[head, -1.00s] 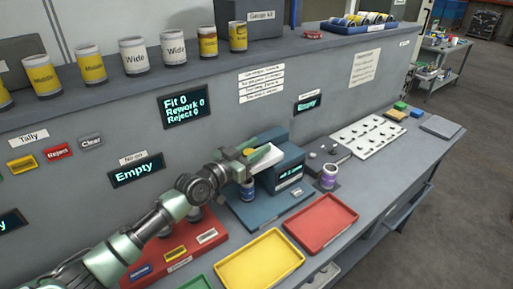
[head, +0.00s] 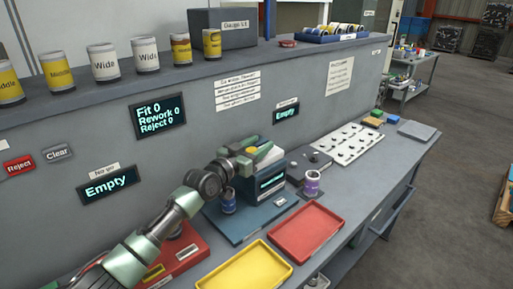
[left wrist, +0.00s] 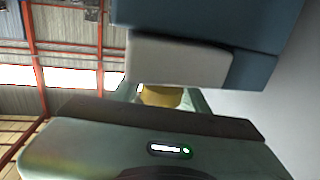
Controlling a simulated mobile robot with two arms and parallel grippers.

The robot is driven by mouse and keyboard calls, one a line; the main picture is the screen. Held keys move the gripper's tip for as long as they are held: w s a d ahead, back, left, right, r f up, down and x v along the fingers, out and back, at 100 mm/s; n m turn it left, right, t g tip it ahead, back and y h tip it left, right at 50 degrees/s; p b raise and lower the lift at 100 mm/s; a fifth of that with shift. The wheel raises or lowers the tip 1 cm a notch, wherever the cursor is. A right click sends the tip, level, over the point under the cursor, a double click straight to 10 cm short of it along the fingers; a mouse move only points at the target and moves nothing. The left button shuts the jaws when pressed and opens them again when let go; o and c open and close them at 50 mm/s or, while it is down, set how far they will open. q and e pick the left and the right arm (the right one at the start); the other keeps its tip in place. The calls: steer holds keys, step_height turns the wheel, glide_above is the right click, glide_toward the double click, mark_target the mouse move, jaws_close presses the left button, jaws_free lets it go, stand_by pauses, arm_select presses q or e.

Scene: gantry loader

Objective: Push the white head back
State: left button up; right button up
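The white head (head: 268,153) is a pale block at the top of the blue gauge box (head: 270,182), which has a lit display. In the left wrist view the white head (left wrist: 178,62) is close up, under a blue part of the gauge (left wrist: 215,18). My left gripper (head: 249,152) is at the head's left side, very close to it. Whether they touch is not clear. A yellow piece (left wrist: 160,96) shows below the head, partly hidden. The finger gap cannot be made out. My right gripper is in neither view.
A blue-labelled can (head: 228,201) stands on the gauge's blue base, and a purple can (head: 312,183) stands to the right. A red tray (head: 325,221) and a yellow tray (head: 246,272) lie in front. Cans line the shelf above.

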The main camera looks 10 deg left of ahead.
arm_select(q)
steer(key=shift+o, duration=0.4)
steer(key=shift+w+d+f, duration=0.1)
steer(key=shift+w+d, duration=0.05)
steer(key=v, duration=0.7)
steer(key=shift+s, duration=0.4)
steer(key=shift+f, duration=0.1)
